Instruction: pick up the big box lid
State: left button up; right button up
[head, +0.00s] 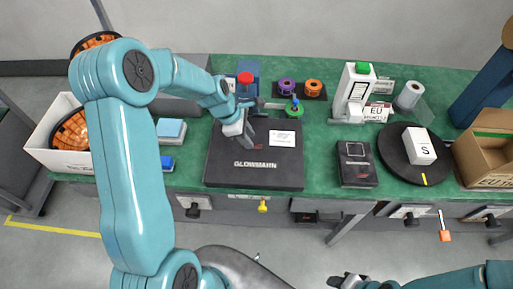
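The big box (253,178) is flat and dark, lettered GLOWMANN, and lies on the green bench top near its front edge. Its lid (225,152) forms the upper face and looks closed, with a white label (283,138) at the upper right. My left gripper (247,138) is over the lid's back left part, pointing down. I cannot tell whether it touches the lid or how far its fingers are apart. My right gripper (335,281) is low at the bottom edge, in front of the bench and away from the box. Its opening is unclear.
A small dark box (356,165) stands right of the big box, then a black turntable (395,160) with a white box (419,147).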

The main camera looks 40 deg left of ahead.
aim_at(256, 145)
pick_arm(q)
jog(key=x, duration=0.3)
jog(key=p+x, duration=0.1)
jog(key=x, duration=0.1)
jog(key=shift+w+a+f, duration=0.1)
jog(key=shift+w+a, duration=0.1)
jog(key=shift+w, duration=0.2)
jog(key=shift+s+d, duration=0.15)
grip_shut()
